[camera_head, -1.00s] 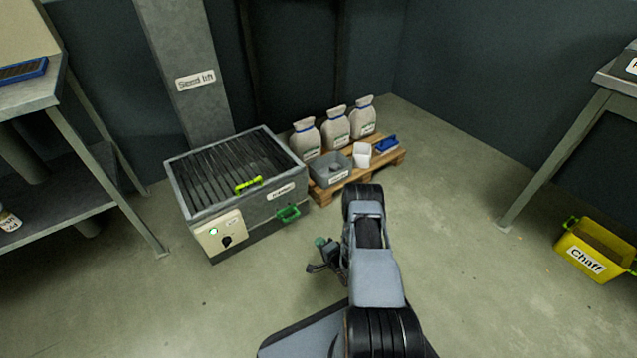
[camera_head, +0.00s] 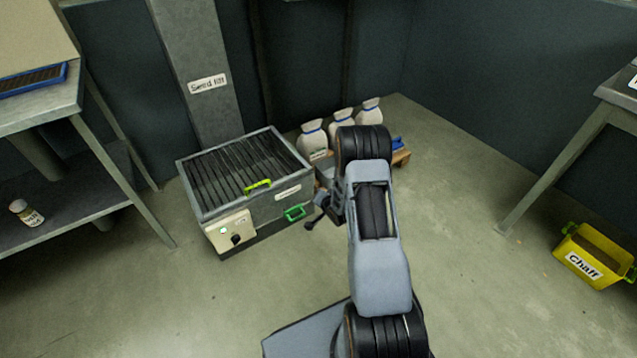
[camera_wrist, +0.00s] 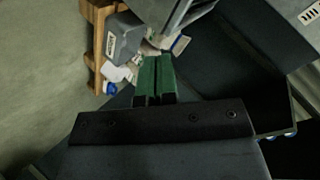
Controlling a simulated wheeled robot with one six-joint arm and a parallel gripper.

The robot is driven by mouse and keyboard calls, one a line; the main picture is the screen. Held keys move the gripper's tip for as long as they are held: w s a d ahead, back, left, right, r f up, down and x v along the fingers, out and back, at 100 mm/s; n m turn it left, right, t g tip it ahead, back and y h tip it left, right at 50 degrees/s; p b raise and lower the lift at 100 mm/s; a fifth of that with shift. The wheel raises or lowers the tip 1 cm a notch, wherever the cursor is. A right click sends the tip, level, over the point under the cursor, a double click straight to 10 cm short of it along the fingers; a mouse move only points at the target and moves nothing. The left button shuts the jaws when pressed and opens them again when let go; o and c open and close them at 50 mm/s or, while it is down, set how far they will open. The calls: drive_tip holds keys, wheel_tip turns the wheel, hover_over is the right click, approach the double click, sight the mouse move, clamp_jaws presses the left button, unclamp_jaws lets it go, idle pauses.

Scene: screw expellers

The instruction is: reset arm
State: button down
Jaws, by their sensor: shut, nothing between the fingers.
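My gripper (camera_wrist: 155,80) shows in the wrist view as two green fingers pressed together with nothing between them. Its black mount fills the lower part of that view. In the head view my arm is raised and bent in the middle foreground. Its wrist end is on the left side of the arm, near the front of the slatted machine, and the fingers cannot be made out there.
The grey slatted machine (camera_head: 275,212) stands left of my arm. White sacks (camera_head: 313,135) stand behind it by a pallet (camera_head: 401,158), partly hidden by my arm. A grey bin (camera_wrist: 124,36) shows in the wrist view. A yellow chaff bin (camera_head: 583,265) is at right; open floor lies between.

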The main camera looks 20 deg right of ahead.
wheel_tip(320, 180, up, 7)
drive_tip(key=n+g+p, duration=0.1)
drive_tip(key=shift+a+h, duration=0.2)
drive_tip(key=shift+h, duration=0.2)
drive_tip(key=s+a+r+n+g+h+p, duration=0.1)
drive_tip(key=s+a+r+n+p, duration=0.15)
drive_tip(key=r+p, duration=0.9)
drive_tip(key=s+a+r+n+g+p, duration=0.1)
drive_tip(key=s+a+r+g+p, duration=0.2)
drive_tip(key=r, duration=1.6)
drive_tip(key=s+a+r+n+g+p, duration=0.1)
drive_tip(key=s+a+r+n+p, duration=0.1)
drive_tip(key=s+r+p, duration=0.6)
drive_tip(key=s+a+r+n+g+y+p, duration=0.1)
drive_tip(key=s+a+r+n+p, duration=0.2)
drive_tip(key=s+r+p, duration=0.6)
drive_tip(key=s+a+r, duration=0.1)
drive_tip(key=s+r, duration=0.2)
drive_tip(key=r, duration=0.5)
drive_tip(key=shift+s+a+r+n+g+y, duration=0.3)
drive_tip(key=shift+s+a+r+n+g, duration=0.05)
drive_tip(key=shift+s+a+r+g, duration=0.05)
drive_tip(key=shift+a, duration=0.1)
